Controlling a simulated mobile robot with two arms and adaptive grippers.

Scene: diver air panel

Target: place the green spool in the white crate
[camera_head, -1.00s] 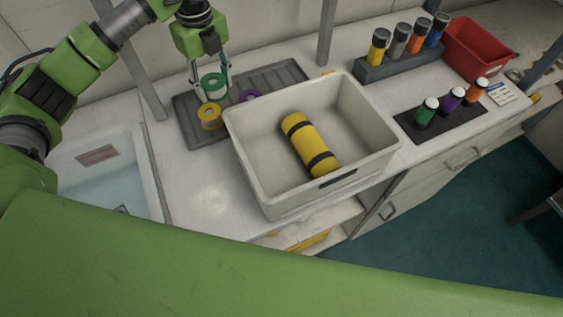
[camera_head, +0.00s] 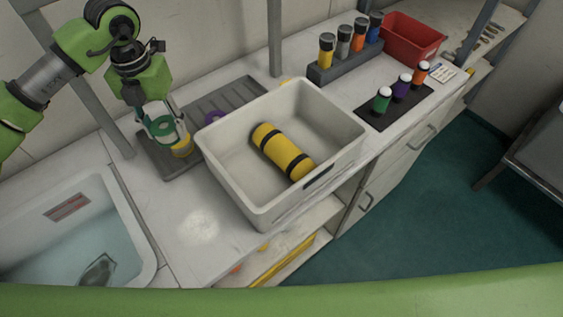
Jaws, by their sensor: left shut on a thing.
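The green spool (camera_head: 161,127) is between the fingers of my left gripper (camera_head: 164,134), which is shut on it. It shows in front of the yellow spool (camera_head: 182,147), over the grey ribbed mat; the picture does not settle how high it is held. The white crate (camera_head: 284,207) stands on the counter just right of the gripper. A yellow cylinder with black bands (camera_head: 283,151) lies inside it, with bare floor around it. My right gripper is not in view.
A purple spool (camera_head: 214,117) sits on the grey mat (camera_head: 229,97), close to the crate. A sink (camera_head: 150,262) is at left. Several bottles stand in a grey rack (camera_head: 345,65) and on a dark mat (camera_head: 394,112). A red bin (camera_head: 413,38) is at back right.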

